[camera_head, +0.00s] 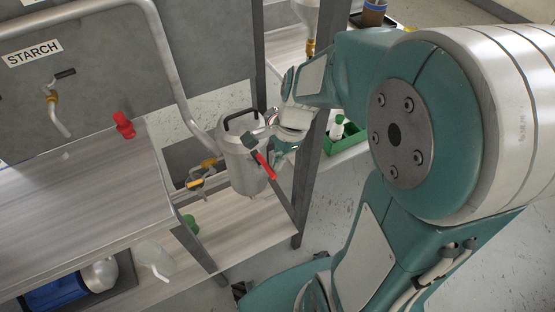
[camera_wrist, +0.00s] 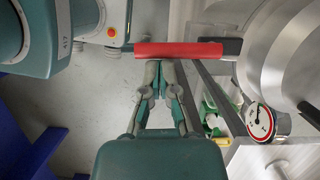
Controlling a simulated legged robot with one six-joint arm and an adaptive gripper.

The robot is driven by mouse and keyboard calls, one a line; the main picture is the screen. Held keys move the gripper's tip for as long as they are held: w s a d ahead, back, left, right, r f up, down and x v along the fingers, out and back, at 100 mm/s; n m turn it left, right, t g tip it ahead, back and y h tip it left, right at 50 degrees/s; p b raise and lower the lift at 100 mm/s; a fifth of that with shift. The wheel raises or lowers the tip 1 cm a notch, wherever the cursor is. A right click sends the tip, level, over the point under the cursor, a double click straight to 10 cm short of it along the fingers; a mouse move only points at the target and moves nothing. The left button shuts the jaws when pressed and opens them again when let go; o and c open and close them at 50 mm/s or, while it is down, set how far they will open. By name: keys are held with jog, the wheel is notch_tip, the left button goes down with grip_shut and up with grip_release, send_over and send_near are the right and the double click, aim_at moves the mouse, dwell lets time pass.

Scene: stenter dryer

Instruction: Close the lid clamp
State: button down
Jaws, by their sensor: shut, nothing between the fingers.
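A metal canister (camera_head: 242,160) with a black lid handle (camera_head: 240,117) stands at the shelf frame. The lid clamp's red lever (camera_head: 264,165) hangs slanted at its right side. In the wrist view the red lever (camera_wrist: 178,50) lies crosswise at my fingertips, with the canister's metal body (camera_wrist: 290,55) to the right. My gripper (camera_wrist: 162,68) is shut and empty, its tips at or just short of the lever; I cannot tell whether they touch. In the head view my gripper (camera_head: 276,151) is right beside the clamp, partly hidden by my wrist.
A pressure gauge (camera_wrist: 259,122) sits by the canister in the wrist view. A grey frame post (camera_head: 308,165) stands close to my wrist. A green tray with a bottle (camera_head: 338,129) is behind it. A wooden-topped bench (camera_head: 80,195) and a red valve (camera_head: 123,125) are at left.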

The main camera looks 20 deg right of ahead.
dwell(0.5)
jog(key=s+d+v, duration=0.1)
jog(key=v, duration=0.9)
jog(key=x, duration=1)
jog(key=shift+w+a+m, duration=0.3)
jog(key=shift+w+a, duration=0.05)
jog(key=shift+w, duration=0.15)
jog(key=shift+a, duration=0.1)
jog(key=shift+s+a+f, duration=0.1)
jog(key=shift+s+a, duration=0.05)
jog(key=shift+a, duration=0.1)
